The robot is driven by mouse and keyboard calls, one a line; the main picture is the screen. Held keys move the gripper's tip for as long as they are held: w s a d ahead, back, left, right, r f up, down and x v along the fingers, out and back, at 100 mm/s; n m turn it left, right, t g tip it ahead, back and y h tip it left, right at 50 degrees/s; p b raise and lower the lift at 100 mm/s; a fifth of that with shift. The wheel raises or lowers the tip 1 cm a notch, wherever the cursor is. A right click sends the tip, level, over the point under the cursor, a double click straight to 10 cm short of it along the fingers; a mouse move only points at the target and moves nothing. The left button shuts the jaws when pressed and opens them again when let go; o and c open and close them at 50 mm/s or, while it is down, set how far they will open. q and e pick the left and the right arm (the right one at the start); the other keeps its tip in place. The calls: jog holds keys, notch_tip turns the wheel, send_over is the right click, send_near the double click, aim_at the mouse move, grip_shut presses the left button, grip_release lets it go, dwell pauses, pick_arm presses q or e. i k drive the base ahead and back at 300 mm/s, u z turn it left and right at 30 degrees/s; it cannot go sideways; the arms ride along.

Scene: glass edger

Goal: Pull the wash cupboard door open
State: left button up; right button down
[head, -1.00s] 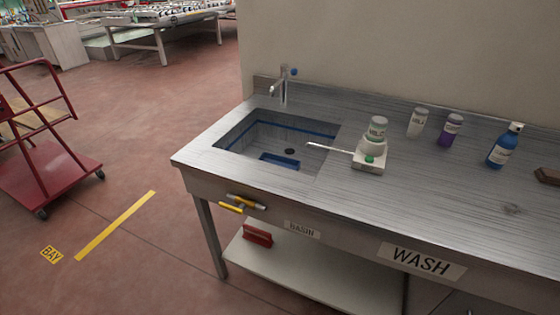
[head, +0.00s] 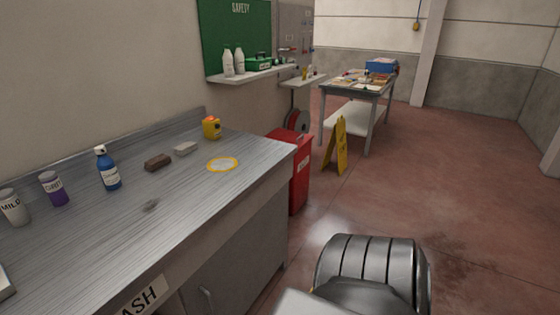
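The wash cupboard door (head: 236,262) is a grey panel under the right end of the steel wash counter (head: 200,195). It looks shut. Its small upright handle (head: 206,298) shows near the bottom edge of the head view, on the left side of the door. The WASH label (head: 142,296) on the counter front is partly cut off. A dark, ribbed part of my own arm is at the bottom right, right of the door and apart from it. Neither gripper's fingers show.
Bottles, a brown block (head: 158,162) and a yellow-rimmed disc (head: 222,164) stand on the counter. A red bin (head: 300,172) stands at its right end, with a yellow floor sign (head: 341,146) beyond. The red floor at right is mostly clear.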

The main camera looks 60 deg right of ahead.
aim_at(230, 281)
jog(key=z, duration=1.7)
